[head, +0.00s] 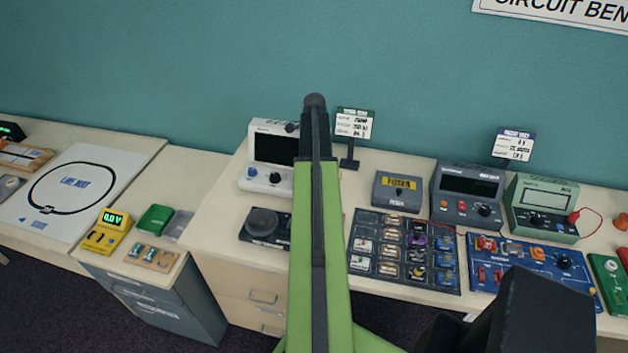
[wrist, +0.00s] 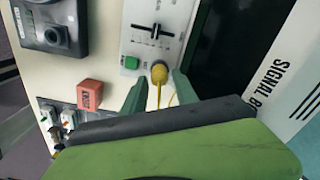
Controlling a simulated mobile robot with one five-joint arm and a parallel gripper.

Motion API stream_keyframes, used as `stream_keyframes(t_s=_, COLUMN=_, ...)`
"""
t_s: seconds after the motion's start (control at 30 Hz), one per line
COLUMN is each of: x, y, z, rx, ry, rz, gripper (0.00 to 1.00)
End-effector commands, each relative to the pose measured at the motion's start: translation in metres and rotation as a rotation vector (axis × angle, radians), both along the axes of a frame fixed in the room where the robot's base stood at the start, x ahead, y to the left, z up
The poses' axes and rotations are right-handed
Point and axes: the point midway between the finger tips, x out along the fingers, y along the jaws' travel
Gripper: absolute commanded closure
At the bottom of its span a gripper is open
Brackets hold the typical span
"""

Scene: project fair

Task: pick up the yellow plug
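The yellow plug (wrist: 159,73) is in the wrist view, at the lower edge of a white panel (wrist: 150,52) with a slider and a green button. A thin yellow cable runs from it towards my gripper. My gripper (wrist: 161,80) is open, with one green finger on each side of the plug. Gaps show between the plug and both fingers; how far the tips are from it in depth I cannot tell. I cannot make out the plug in the head view, where my green arm covers the middle.
In the wrist view, a red block (wrist: 90,95) lies left of the fingers, a dark knobbed device (wrist: 50,28) at top left and a white box (wrist: 285,75) at right. In the head view, meters and boards crowd the bench; a tall white meter (head: 268,155) stands left of my arm.

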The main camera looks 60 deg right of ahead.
Motion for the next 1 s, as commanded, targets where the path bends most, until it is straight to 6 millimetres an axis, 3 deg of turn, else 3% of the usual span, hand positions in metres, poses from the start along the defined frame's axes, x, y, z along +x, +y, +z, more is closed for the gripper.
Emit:
stream_keyframes(t_s=0.03, x=0.0, y=0.0, z=-0.0184, rx=0.0, ry=0.0, rz=0.0, gripper=0.65)
stream_keyframes(t_s=0.1, x=0.0, y=0.0, z=-0.0246, rx=0.0, ry=0.0, rz=0.0, gripper=0.65)
stream_keyframes(t_s=0.33, x=0.0002, y=0.0002, z=-0.0211, rx=0.0, ry=0.0, rz=0.001, gripper=0.65)
stream_keyframes(t_s=0.6, x=0.0005, y=0.0003, z=-0.0211, rx=0.0, ry=0.0, rz=0.001, gripper=0.99)
stream_keyframes(t_s=1.0, x=0.0007, y=0.0004, z=-0.0191, rx=0.0, ry=0.0, rz=0.001, gripper=1.0)
